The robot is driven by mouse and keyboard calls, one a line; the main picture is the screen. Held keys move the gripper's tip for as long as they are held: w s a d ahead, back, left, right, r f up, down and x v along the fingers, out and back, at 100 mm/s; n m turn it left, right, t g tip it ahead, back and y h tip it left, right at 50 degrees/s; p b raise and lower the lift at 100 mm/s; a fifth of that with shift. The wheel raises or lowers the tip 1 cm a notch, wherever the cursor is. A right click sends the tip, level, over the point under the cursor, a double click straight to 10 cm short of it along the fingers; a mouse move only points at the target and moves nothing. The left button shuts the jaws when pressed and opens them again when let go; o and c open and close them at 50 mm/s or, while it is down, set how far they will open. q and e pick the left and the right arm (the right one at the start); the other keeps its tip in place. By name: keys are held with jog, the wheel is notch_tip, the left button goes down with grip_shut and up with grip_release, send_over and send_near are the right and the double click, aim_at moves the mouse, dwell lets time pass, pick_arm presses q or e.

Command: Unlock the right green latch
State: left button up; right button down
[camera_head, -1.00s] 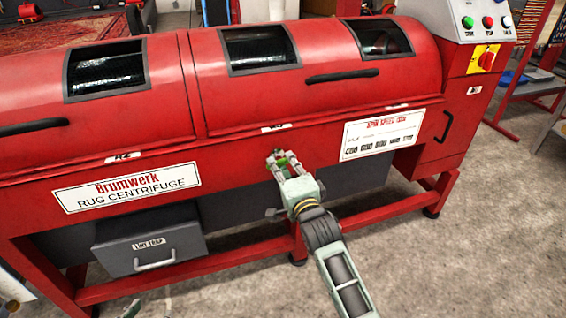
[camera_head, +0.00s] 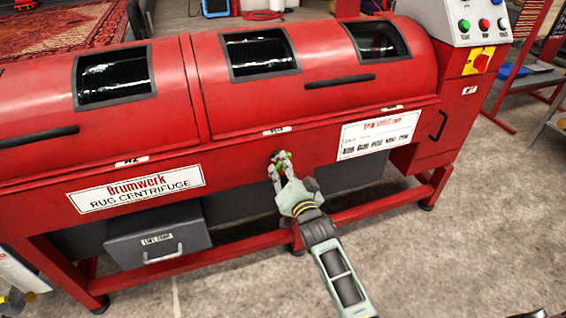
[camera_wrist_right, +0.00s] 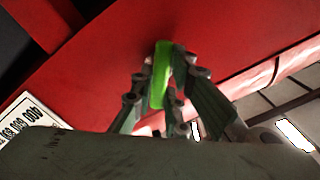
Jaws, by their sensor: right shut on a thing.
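The green latch (camera_wrist_right: 161,75) sits on the red front of the rug centrifuge (camera_head: 330,152), below the middle label. In the right wrist view it stands between the fingers of my right gripper (camera_wrist_right: 163,98), which are shut on it. In the head view my right gripper (camera_head: 280,165) reaches the front panel from below right, and only small bits of green show between its fingers. The fingers hide much of the latch. My left gripper is not in view.
Red lids with dark windows and black handles, one a handle on the right lid (camera_head: 340,81), lie above the latch. A grey lint trap drawer (camera_head: 158,238) sticks out at lower left. A control panel (camera_head: 480,27) stands at the right end. Concrete floor (camera_head: 440,265) is open in front.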

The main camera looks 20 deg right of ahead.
jog(key=n+p, duration=0.2)
jog(key=n, duration=0.3)
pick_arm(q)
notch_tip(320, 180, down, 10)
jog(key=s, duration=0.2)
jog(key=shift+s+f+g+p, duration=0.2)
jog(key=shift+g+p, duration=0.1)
pick_arm(e)
jog(key=shift+n, duration=1.5)
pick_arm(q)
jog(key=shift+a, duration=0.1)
pick_arm(e)
jog(key=c, duration=1.7)
grip_release()
jog(key=s, duration=1.2)
jog(key=shift+d, duration=0.2)
